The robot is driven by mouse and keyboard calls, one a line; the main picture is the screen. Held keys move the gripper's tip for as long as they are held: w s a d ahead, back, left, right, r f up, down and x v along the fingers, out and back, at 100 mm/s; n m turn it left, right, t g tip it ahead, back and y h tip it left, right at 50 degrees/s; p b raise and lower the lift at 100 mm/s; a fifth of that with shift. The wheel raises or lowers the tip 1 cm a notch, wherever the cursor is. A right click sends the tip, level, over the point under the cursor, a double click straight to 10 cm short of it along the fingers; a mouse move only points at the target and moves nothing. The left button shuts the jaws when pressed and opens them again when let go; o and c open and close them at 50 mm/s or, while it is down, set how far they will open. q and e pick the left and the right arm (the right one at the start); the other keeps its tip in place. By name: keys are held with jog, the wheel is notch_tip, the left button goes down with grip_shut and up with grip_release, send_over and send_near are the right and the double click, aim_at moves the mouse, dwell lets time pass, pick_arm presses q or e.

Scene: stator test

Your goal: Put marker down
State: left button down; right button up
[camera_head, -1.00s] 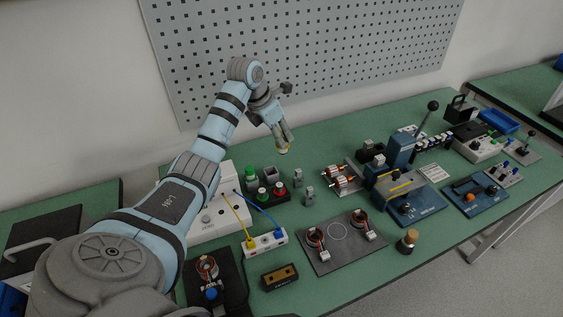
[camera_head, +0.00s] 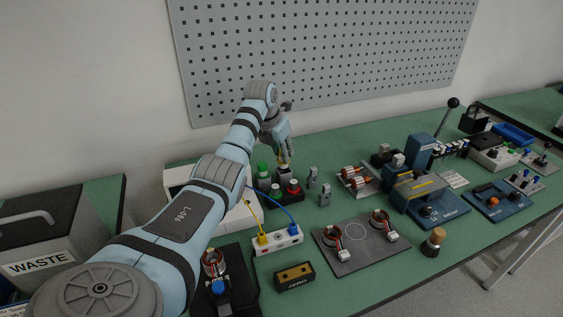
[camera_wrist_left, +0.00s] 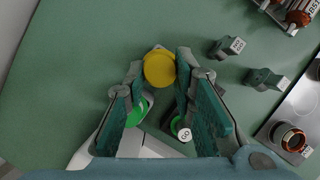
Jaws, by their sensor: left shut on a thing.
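My left gripper (camera_head: 284,158) is shut on the marker, which shows in the left wrist view as a round yellow end (camera_wrist_left: 159,69) between the two fingertips. In the head view the fingers point down over the small dark rack at the back of the bench, and the marker is mostly hidden by them. I cannot tell whether the marker touches the rack. Beside it stand a green-capped item (camera_head: 263,168) and a red-topped item (camera_head: 293,186). My right gripper is not in view.
A white power strip (camera_head: 278,239) with yellow and blue leads lies in front. A perforated panel (camera_head: 330,50) rises behind. Bare green bench lies behind the rack.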

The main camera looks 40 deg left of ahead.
pick_arm(q)
notch_tip(320, 180, down, 2)
jog(key=shift+d+f, duration=0.1)
jog(key=shift+w+f, duration=0.15)
jog(key=shift+f, duration=0.15)
jog(key=shift+w, duration=0.15)
jog(key=c, duration=1.4)
grip_release()
jog(key=shift+o, duration=0.3)
jog(key=shift+r, duration=0.1)
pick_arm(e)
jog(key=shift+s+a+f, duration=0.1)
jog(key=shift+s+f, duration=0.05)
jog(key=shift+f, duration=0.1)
pick_arm(q)
jog(key=p+v, duration=0.1)
jog(key=v, duration=1.1)
jog(key=shift+p, duration=0.4)
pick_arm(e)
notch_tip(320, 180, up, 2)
